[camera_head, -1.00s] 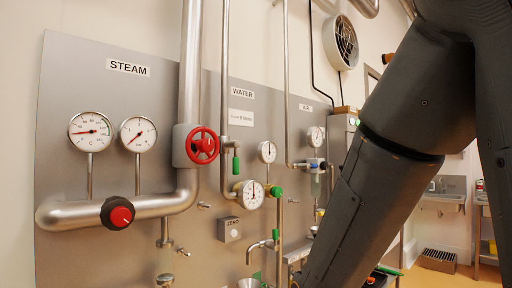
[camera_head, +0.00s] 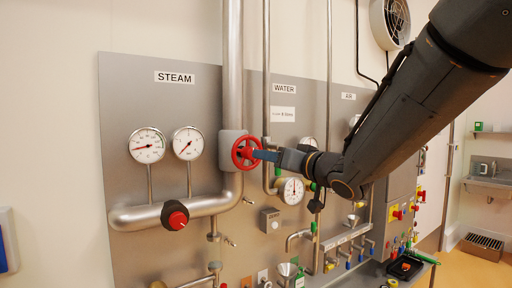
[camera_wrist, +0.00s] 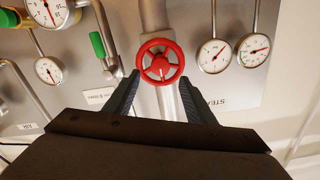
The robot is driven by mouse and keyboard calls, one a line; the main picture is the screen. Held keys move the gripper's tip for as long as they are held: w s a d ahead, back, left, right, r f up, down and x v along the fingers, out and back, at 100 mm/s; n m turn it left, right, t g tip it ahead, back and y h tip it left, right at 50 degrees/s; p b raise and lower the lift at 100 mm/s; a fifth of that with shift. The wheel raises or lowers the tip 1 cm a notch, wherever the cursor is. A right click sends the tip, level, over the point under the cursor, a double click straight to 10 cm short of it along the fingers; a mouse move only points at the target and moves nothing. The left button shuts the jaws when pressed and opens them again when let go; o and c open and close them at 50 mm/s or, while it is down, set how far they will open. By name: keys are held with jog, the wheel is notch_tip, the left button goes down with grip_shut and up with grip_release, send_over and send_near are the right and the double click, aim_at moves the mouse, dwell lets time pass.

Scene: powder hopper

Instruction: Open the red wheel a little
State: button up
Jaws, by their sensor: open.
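The red wheel (camera_head: 246,152) is a spoked handwheel on the vertical steam pipe of the grey panel. My gripper (camera_head: 258,154) reaches in from the right with its fingertips at the wheel's right side in the head view. In the wrist view the red wheel (camera_wrist: 160,62) sits between and just beyond the two dark fingers of my gripper (camera_wrist: 159,80). The fingers are spread, one on each side, and the jaws are open. I cannot tell whether a fingertip touches the rim.
A black knob with a red cap (camera_head: 175,216) sits on the lower steam pipe. Two steam gauges (camera_head: 147,145) are left of the wheel. A water gauge (camera_head: 291,190) and a green-handled valve (camera_wrist: 98,45) are close beside my gripper. Free room lies in front of the panel's left side.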

aim_at(248, 153)
jog(key=p+x, duration=0.2)
jog(key=x, duration=0.5)
jog(key=shift+w+a, duration=0.25)
jog(key=shift+w, duration=0.05)
jog(key=c, duration=1)
jog(key=shift+c, duration=0.2)
jog(key=shift+n+b, duration=0.35)
jog(key=shift+n, duration=0.05)
jog(key=shift+n+b, duration=3)
jog(key=shift+n, duration=0.6)
